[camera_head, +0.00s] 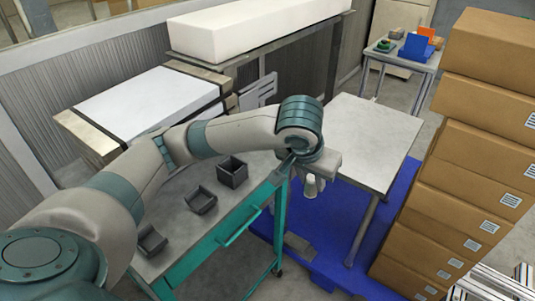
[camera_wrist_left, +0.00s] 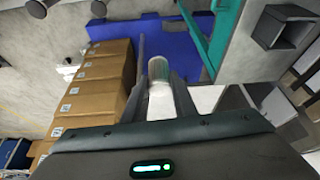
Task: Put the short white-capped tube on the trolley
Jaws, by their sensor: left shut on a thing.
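The short white-capped tube (camera_head: 311,187) hangs below my left gripper (camera_head: 311,180) in the head view, clear of any surface. In the left wrist view the tube (camera_wrist_left: 158,88) sits between the two fingers of the left gripper (camera_wrist_left: 159,80), which is shut on it. The trolley (camera_head: 223,221) has a teal frame and a grey top; it stands to the left of the gripper and partly under my left arm. Its teal edge (camera_wrist_left: 224,38) also shows in the left wrist view. My right gripper is not in view.
Dark open bins stand on the trolley: one (camera_head: 233,171), another (camera_head: 201,201) and a third (camera_head: 151,240). A grey table (camera_head: 372,140) is right of the gripper, with a blue platform (camera_head: 320,245) below. Stacked cartons (camera_head: 455,200) rise at the right. Bare trolley top shows between bins.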

